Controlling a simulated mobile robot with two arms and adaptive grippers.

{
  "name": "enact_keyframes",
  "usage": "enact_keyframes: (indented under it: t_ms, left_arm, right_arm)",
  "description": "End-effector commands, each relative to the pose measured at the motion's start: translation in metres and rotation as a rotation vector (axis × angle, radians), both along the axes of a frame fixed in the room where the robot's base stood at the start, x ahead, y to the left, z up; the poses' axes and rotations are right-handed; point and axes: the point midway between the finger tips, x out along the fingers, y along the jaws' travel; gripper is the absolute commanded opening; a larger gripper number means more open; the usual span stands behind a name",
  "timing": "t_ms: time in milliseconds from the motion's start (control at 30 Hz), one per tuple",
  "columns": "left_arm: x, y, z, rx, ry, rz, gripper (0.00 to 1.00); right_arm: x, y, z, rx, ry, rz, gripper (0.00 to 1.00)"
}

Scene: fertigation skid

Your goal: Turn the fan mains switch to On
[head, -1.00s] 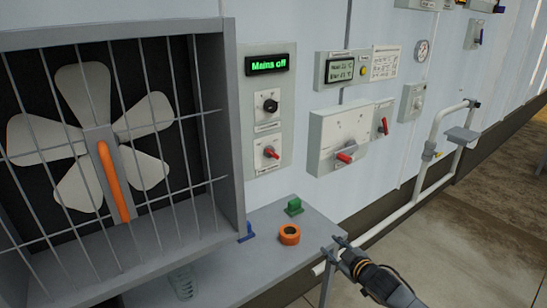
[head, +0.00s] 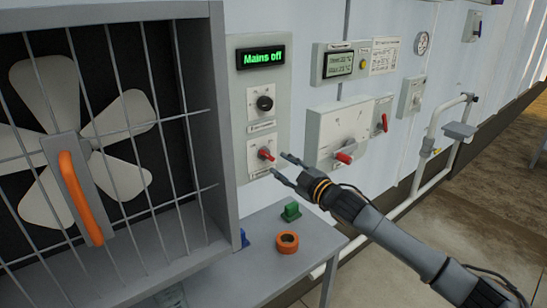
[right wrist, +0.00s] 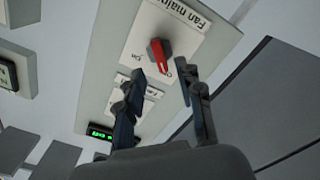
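The fan mains switch is a red rotary knob (head: 266,154) on a white plate, low on the grey panel (head: 280,97) beside the fan cage. In the right wrist view the red knob (right wrist: 160,54) sits just beyond the fingertips, under a label starting "Fan main". The display (head: 263,57) above reads "Mains off" in green. My right gripper (head: 279,163) is open and empty, its fingers pointing at the knob. In the right wrist view the gripper (right wrist: 162,80) has its fingers spread toward either side of the knob, apart from it. My left gripper is not in view.
A black knob (head: 265,103) sits above the red one. A larger box with a red handle (head: 344,158) is to the right. The caged fan (head: 75,150) stands at the left. An orange ring (head: 287,242) and a green block (head: 291,211) lie on the shelf below.

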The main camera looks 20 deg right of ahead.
Motion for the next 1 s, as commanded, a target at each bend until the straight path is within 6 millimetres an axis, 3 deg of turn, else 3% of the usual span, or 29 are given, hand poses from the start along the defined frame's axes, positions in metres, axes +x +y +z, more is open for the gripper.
enact_keyframes:
  t_ms: [100,300,733,900,1000]
  left_arm:
    - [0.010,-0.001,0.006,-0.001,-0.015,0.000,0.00]
    - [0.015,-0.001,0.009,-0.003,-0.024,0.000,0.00]
    - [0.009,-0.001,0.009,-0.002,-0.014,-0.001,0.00]
    - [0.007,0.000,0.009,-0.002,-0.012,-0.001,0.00]
    - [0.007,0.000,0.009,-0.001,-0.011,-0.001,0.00]
  right_arm:
    - [0.019,0.007,0.002,0.002,0.000,-0.001,0.36]
    - [0.039,0.014,0.000,0.001,0.000,-0.001,0.36]
    - [0.046,0.016,-0.001,0.000,0.001,-0.001,0.36]
    - [0.046,0.016,-0.001,0.000,0.001,-0.001,0.04]
    - [0.045,0.016,-0.001,0.000,0.001,-0.001,0.00]
